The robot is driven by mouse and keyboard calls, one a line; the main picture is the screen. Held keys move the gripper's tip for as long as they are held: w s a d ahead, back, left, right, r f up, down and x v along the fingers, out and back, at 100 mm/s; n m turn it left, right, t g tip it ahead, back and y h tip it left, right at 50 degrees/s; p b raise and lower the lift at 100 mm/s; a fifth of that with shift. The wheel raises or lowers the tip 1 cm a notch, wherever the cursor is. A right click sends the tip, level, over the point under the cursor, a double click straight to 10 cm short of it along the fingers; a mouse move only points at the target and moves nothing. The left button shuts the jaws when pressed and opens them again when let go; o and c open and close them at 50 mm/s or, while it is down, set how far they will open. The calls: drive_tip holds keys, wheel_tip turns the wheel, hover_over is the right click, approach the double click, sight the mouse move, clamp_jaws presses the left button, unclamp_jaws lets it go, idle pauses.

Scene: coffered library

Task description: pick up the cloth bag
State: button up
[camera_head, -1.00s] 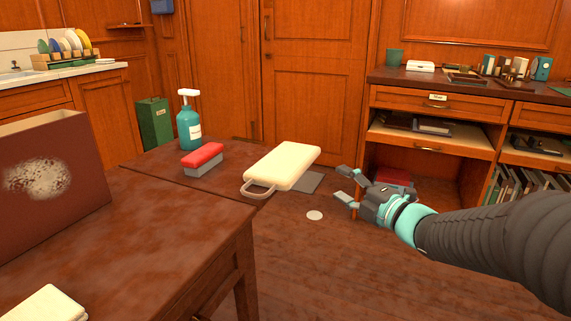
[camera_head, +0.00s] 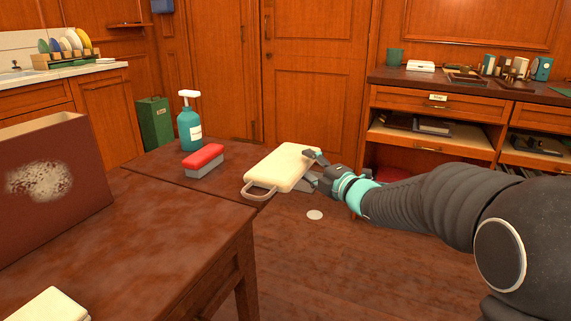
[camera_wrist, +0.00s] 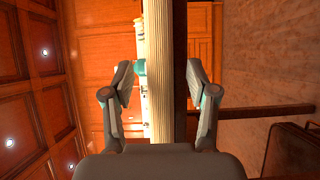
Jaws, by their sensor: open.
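The cloth bag (camera_head: 280,167) is a cream, flat, padded shape with a grey-beige loop handle at its near left end. It lies on the dark wooden table near its right edge. My gripper (camera_head: 314,170) is open at the bag's right side, one finger at the upper edge and the other lower down. In the wrist view, the bag's long ribbed cream edge (camera_wrist: 158,70) runs between the two spread fingers, with gaps on both sides. Whether the lower finger touches the bag or the table is unclear.
A red-topped brush (camera_head: 203,160) and a teal spray bottle (camera_head: 190,127) stand left of the bag. A dark red box (camera_head: 50,170) stands on the nearer table. A shelf unit (camera_head: 431,145) is at the right. Floor is open below the arm.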

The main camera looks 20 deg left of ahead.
drive_tip(key=shift+w+a, duration=0.35)
drive_tip(key=shift+a, duration=0.2)
clamp_jaws()
drive_tip(key=shift+r, duration=0.15)
